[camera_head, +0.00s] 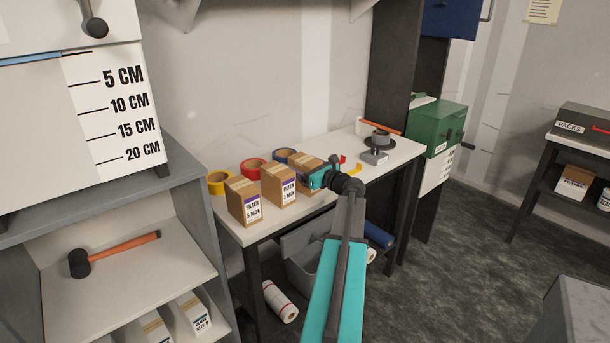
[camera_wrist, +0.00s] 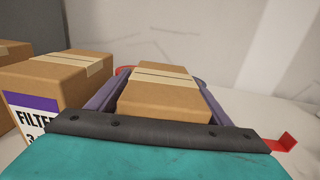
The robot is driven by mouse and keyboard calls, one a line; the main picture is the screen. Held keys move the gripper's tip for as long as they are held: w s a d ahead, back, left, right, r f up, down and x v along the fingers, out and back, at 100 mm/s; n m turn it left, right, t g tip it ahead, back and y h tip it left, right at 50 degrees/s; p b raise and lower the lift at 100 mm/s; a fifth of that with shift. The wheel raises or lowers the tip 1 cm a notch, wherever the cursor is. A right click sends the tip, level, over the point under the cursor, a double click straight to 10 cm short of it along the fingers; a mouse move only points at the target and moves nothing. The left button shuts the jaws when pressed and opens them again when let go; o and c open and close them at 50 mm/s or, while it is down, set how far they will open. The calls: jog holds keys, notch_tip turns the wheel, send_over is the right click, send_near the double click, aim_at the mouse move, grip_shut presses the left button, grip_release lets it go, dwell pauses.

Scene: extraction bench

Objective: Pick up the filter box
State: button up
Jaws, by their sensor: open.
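Three brown cardboard filter boxes stand in a row on the white bench (camera_head: 377,178). The left box (camera_head: 243,203) and the middle box (camera_head: 279,186) show printed FILTER labels. The right box (camera_head: 303,160) is partly hidden behind my gripper (camera_head: 319,175). In the wrist view, a taped brown box (camera_wrist: 165,95) lies between the two fingers of my gripper (camera_wrist: 160,88), one finger along each side. The jaws are open. The lower part of this box and its label are hidden by the gripper body. A neighbouring box (camera_wrist: 57,88) with a purple-banded label stands close to the left finger.
Yellow (camera_head: 217,183), red (camera_head: 253,167) and blue (camera_head: 284,154) tape rolls lie behind the boxes near the wall. A grey device (camera_head: 375,157) and a black disc sit farther right on the bench. A grey bin (camera_head: 301,255) is below. A mallet (camera_head: 115,253) lies on the left shelf.

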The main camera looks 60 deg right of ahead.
jog(key=c, duration=1.3)
jog(key=shift+r, duration=0.15)
jog(key=shift+r+b, duration=0.4)
jog(key=shift+r, duration=4.5)
